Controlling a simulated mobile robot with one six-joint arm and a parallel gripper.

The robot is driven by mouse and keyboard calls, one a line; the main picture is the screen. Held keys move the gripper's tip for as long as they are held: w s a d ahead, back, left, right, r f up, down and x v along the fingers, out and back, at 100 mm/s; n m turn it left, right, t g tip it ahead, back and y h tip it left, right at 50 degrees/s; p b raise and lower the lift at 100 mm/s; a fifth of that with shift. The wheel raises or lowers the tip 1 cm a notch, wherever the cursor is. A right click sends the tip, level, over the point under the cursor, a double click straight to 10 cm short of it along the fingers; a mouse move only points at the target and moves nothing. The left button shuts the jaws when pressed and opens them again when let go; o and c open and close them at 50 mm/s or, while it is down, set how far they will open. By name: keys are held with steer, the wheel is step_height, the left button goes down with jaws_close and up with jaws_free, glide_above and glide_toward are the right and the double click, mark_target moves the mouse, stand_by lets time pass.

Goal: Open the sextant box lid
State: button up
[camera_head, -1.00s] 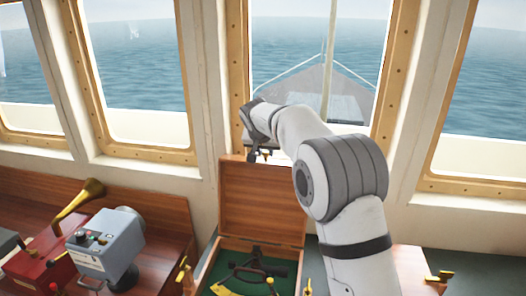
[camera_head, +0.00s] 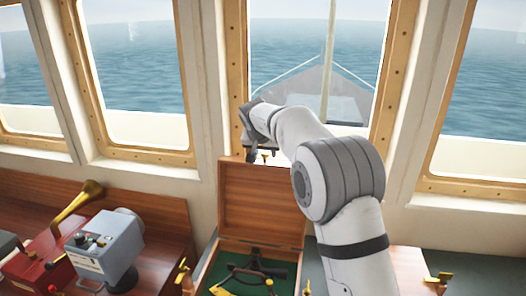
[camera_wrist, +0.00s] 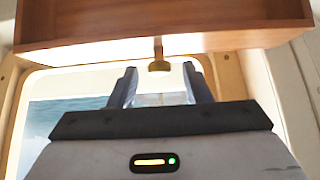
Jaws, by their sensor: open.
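The wooden sextant box (camera_head: 232,243) stands on the counter with its lid (camera_head: 262,203) raised about upright. The black sextant (camera_head: 255,272) lies inside on green lining. My gripper (camera_head: 256,153) is at the lid's top edge, partly hidden behind my wrist in the head view. In the wrist view my gripper (camera_wrist: 160,84) has its two fingers apart, with a small brass knob (camera_wrist: 159,66) on the lid's edge (camera_wrist: 100,48) between or just beyond the fingertips. I cannot tell whether either finger touches it.
A grey-blue instrument box (camera_head: 108,245) and a red case with a brass horn (camera_head: 75,205) stand on the wooden counter at left. Window frames (camera_head: 232,95) rise close behind the lid. Brass fittings (camera_head: 440,282) are at right.

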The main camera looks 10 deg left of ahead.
steer(key=b+v, duration=0.1)
steer(key=v, duration=0.7)
